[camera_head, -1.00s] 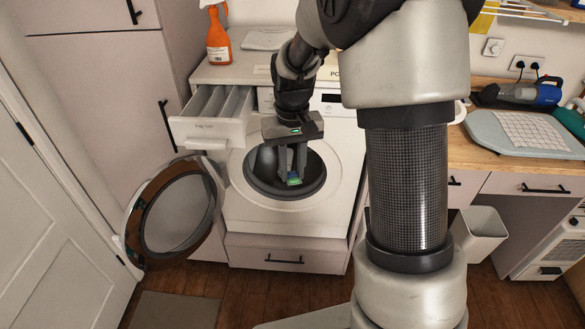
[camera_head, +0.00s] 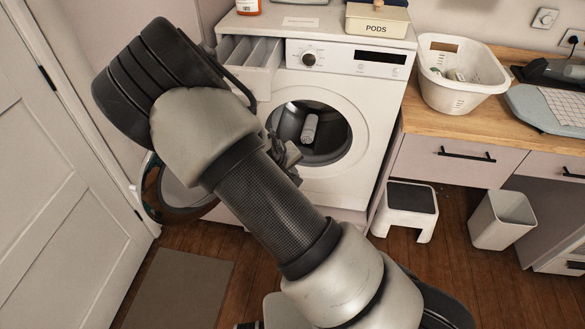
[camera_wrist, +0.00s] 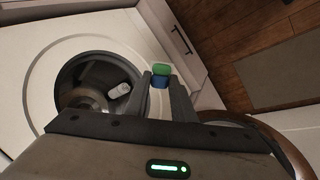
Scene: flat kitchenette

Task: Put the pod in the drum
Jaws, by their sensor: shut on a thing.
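The pod (camera_wrist: 161,71), green and blue, sits between the fingertips of my gripper (camera_wrist: 161,88) in the wrist view, and the gripper is shut on it. In the head view my arm hides the pod and most of the gripper. The drum (camera_head: 335,132) is the dark round opening in the front of the white washing machine (camera_head: 380,100). It also shows in the wrist view (camera_wrist: 85,72), left of the pod. The pod is outside the opening, to its right in that view. A white roll-like item (camera_head: 309,128) lies inside the drum.
The round washer door (camera_head: 165,200) stands open at the left, partly behind my arm. The detergent drawer (camera_head: 255,80) is pulled out. A PODS box (camera_head: 377,24) stands on top. A white basket (camera_head: 440,90), step stool (camera_head: 409,200) and bin (camera_head: 500,220) are at the right.

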